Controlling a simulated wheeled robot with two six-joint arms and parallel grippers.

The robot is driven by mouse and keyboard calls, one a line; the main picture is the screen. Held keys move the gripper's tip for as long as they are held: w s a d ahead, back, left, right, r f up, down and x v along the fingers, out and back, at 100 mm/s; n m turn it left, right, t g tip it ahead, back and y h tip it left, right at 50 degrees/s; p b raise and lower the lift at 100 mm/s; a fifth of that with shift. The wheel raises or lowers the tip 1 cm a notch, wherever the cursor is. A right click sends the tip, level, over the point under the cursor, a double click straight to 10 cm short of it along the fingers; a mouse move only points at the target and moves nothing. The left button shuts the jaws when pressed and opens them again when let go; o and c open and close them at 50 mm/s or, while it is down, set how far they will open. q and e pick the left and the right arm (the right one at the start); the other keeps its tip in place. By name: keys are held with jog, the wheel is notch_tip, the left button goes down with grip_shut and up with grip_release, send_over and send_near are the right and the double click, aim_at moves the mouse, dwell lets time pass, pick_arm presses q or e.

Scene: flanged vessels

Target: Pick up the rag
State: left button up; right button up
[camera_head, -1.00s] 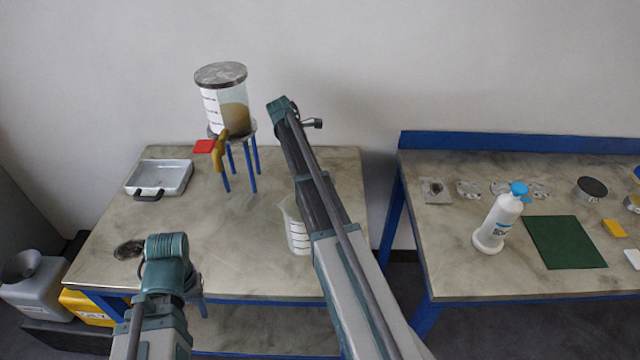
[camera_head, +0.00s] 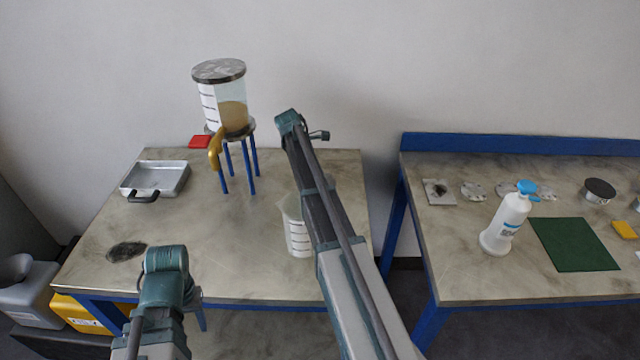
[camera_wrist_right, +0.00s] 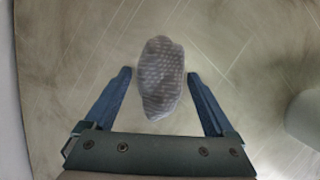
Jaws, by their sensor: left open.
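The rag (camera_wrist_right: 158,82) is a grey, finely patterned crumpled cloth on the worktop in the right wrist view. My right gripper (camera_wrist_right: 159,73) is open, with one blue finger on each side of the rag and a gap to each. It holds nothing. In the head view my right arm (camera_head: 335,235) reaches over the left table, but its gripper and the rag cannot be made out. My left gripper (camera_head: 199,314) shows only partly beside the left arm, near the table's front edge. It is open, and no object shows in it.
On the left table (camera_head: 230,265) stand a beaker (camera_head: 294,232) close beside my right arm, a grey tray (camera_head: 170,178) and a vessel (camera_head: 233,115) on blue legs. The right table (camera_head: 470,280) holds a bottle (camera_head: 508,222) and a green mat (camera_head: 572,245).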

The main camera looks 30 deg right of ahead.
jog(key=c, duration=1.1)
notch_tip(320, 180, up, 10)
jog(key=p, duration=1)
jog(key=o, duration=0.8)
jog(key=c, duration=0.6)
jog(key=shift+c, duration=0.2)
